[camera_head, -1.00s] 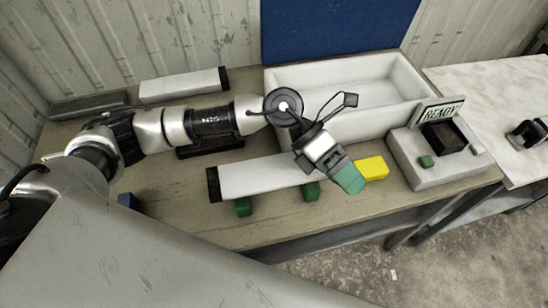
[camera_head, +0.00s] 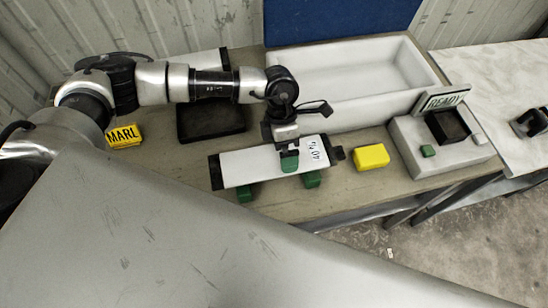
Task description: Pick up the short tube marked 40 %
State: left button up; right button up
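A short white tube (camera_head: 255,168) with dark ends lies on green supports on the workbench. The marking 40 % (camera_head: 314,152) shows near its right end, turned sideways. My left gripper (camera_head: 289,161) points down at the tube, right of its middle. One green fingertip overlaps the tube's near face in the view. The other finger is hidden, so I cannot tell its opening or whether it touches the tube. My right gripper is out of view.
A yellow block (camera_head: 371,156) lies right of the tube. A white trough (camera_head: 362,113) stands behind. A box with a READY sign (camera_head: 444,99) stands at the right.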

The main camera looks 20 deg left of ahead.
pick_arm(q)
jog(key=shift+p+x, duration=0.4)
jog(key=shift+x, duration=1.25)
jog(key=shift+d, duration=0.1)
jog(key=shift+c, duration=0.3)
jog(key=c, duration=1.2)
jog(key=shift+w+r, duration=0.1)
